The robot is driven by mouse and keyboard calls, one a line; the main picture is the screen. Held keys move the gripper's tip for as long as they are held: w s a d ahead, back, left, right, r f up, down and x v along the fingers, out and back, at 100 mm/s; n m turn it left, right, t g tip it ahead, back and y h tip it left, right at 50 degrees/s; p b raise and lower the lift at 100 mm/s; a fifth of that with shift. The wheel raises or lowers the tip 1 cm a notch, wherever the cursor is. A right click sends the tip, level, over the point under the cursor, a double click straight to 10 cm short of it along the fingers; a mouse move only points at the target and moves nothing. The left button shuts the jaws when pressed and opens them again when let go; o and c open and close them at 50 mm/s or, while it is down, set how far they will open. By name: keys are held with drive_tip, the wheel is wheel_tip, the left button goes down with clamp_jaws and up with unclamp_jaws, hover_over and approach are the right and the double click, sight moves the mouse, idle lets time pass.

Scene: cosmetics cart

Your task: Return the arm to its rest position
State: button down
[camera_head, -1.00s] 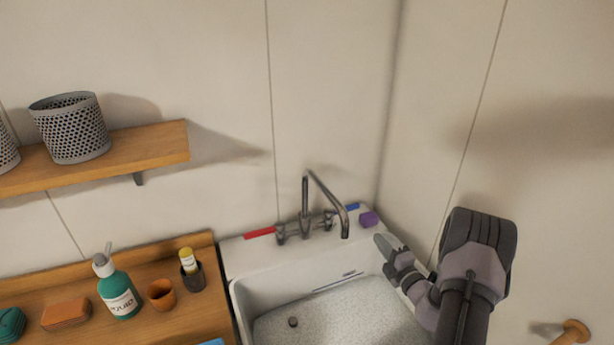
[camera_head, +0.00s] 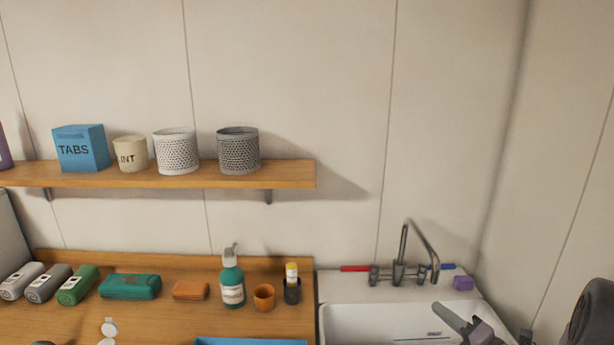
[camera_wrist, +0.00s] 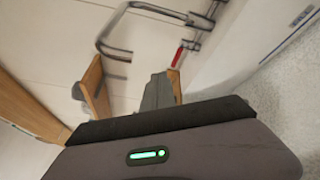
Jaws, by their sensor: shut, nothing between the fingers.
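My gripper (camera_head: 448,314) shows at the lower right of the head view, in front of the right part of the sink. It is shut and empty. Its fingers also show in the wrist view (camera_wrist: 158,90), close together with nothing held. Part of my arm (camera_head: 594,318) is cut off by the right edge of the head view.
A counter (camera_head: 195,318) holds a teal bottle (camera_head: 232,283) and an orange cup (camera_head: 264,297). A wall shelf (camera_head: 290,175) holds perforated cups.

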drive_tip(key=s+a+r+n+g+y+b, duration=0.1)
drive_tip(key=s+a+r+n+g, duration=0.25)
drive_tip(key=a+n, duration=0.35)
drive_tip(key=s+a+r+n+g+y, duration=0.2)
drive_tip(key=s+a+n+g, duration=0.15)
drive_tip(key=a+n, duration=0.4)
drive_tip(key=s+a+r+n+g+y+b, duration=0.1)
drive_tip(key=s+a+r+n+g, duration=0.3)
drive_tip(key=a, duration=0.6)
drive_tip(key=s+a+f+n+g+h, duration=0.1)
drive_tip(key=s+a+n+h, duration=0.3)
drive_tip(key=s+n, duration=0.9)
drive_tip(key=s+d+n+t+h+b, duration=0.1)
drive_tip(key=s+d+n+h, duration=0.2)
drive_tip(key=s+n, duration=0.3)
drive_tip(key=n+h, duration=0.1)
drive_tip(key=n, duration=0.1)
drive_tip(key=shift+s+d+n+t+b, duration=0.2)
drive_tip(key=shift+d+n+t+b, duration=0.1)
drive_tip(key=shift+n+t, duration=0.1)
drive_tip(key=shift+a, duration=0.15)
